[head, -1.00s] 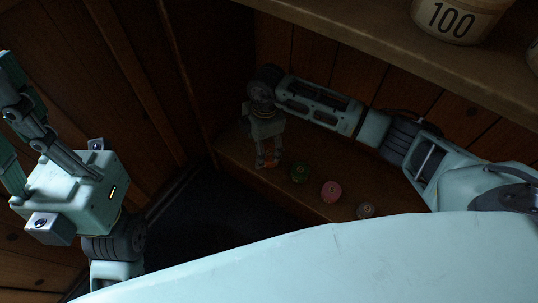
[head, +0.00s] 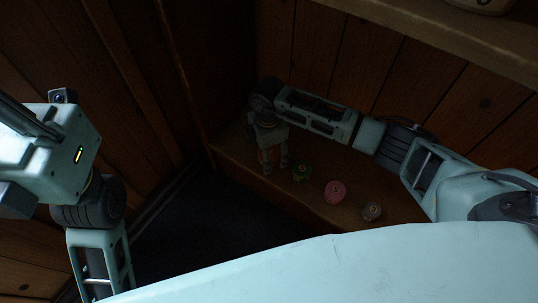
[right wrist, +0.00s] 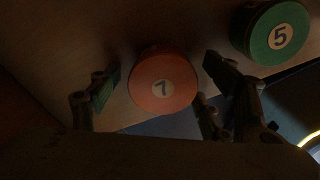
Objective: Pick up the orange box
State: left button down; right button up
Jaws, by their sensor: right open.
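The orange box (right wrist: 163,82) is a round, spool-like orange thing with a white label marked 7. In the right wrist view it sits between the spread fingers of my right gripper, with a gap to the green-padded fingertips at either side. My right gripper (head: 275,167) is open and points down at the left end of the low shelf. In the head view I cannot make out the orange box. My left gripper is at the left edge of the head view, with its fingers mostly cut off, so its opening cannot be told.
A green round box (head: 302,173), marked 5 in the right wrist view (right wrist: 272,33), stands close beside my right gripper. A pink one (head: 334,192) and a small brownish one (head: 372,211) stand farther right. An upper shelf (head: 450,38) runs above, with wooden walls around.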

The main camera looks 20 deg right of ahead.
jog(key=c, duration=1.2)
jog(key=shift+r, duration=0.1)
